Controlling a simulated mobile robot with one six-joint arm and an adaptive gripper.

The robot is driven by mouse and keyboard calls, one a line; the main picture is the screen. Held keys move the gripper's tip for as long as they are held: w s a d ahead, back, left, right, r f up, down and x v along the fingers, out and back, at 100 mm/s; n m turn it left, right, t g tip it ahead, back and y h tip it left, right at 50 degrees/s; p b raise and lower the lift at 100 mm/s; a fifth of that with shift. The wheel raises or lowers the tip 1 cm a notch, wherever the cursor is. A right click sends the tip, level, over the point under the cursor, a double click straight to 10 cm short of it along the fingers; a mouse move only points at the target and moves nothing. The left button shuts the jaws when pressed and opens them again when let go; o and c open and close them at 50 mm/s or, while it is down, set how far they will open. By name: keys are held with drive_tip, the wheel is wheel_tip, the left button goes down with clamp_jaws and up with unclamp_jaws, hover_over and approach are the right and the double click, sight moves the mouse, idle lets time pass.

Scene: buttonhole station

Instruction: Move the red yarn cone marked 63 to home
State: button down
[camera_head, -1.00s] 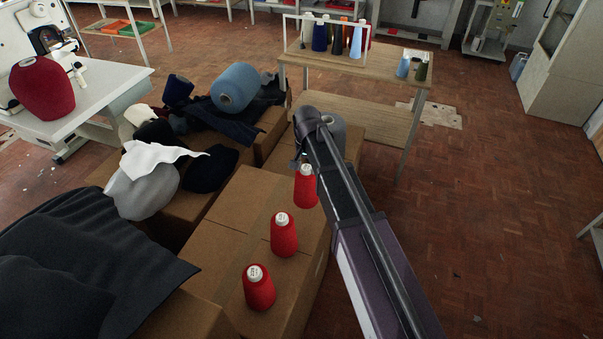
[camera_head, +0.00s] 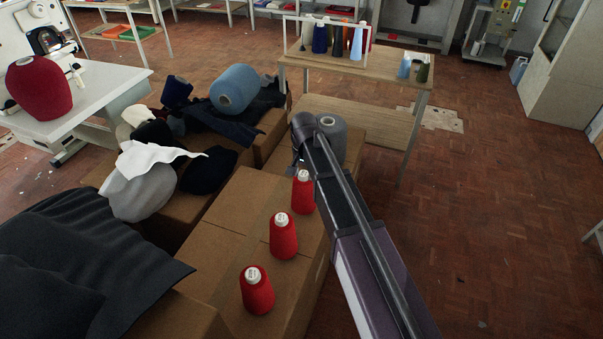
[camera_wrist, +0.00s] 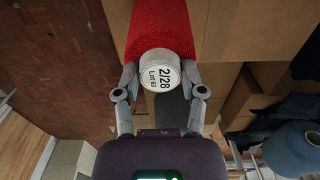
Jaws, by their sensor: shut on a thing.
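The red yarn cone marked Lot 63 (camera_wrist: 168,28) fills the top of the wrist view, its white cap showing "2/28 Lot 63". My gripper (camera_wrist: 160,80) has a finger on each side of that cap and is shut on the cone. In the head view, the farthest of three red cones (camera_head: 302,195) on the cardboard boxes stands beside the end of my arm and appears to be the one held. My fingers are mostly hidden there. Whether its base touches the box is unclear. No spot marked home can be made out.
Two other red cones, a middle one (camera_head: 283,240) and a near one (camera_head: 257,294), stand on the cardboard box (camera_head: 220,255). A grey cone (camera_head: 333,138) stands just behind my arm. A wooden table (camera_head: 390,75) with a white rack of cones is beyond. Dark cloth lies left.

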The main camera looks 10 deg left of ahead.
drive_tip(key=shift+c, duration=0.9)
unclamp_jaws()
drive_tip(key=shift+f, duration=0.1)
drive_tip(key=shift+r, duration=0.2)
wheel_tip(320, 180, up, 12)
drive_tip(key=p, duration=1.2)
drive_tip(key=s+d, duration=0.5)
drive_tip(key=d, duration=0.6)
drive_tip(key=s+d+n, duration=0.1)
drive_tip(key=s+d, duration=0.4)
drive_tip(key=d, duration=0.5)
drive_tip(key=s+d, duration=0.4)
drive_tip(key=d, duration=0.7)
drive_tip(key=shift+s+d+n, duration=0.3)
drive_tip(key=shift+s, duration=0.1)
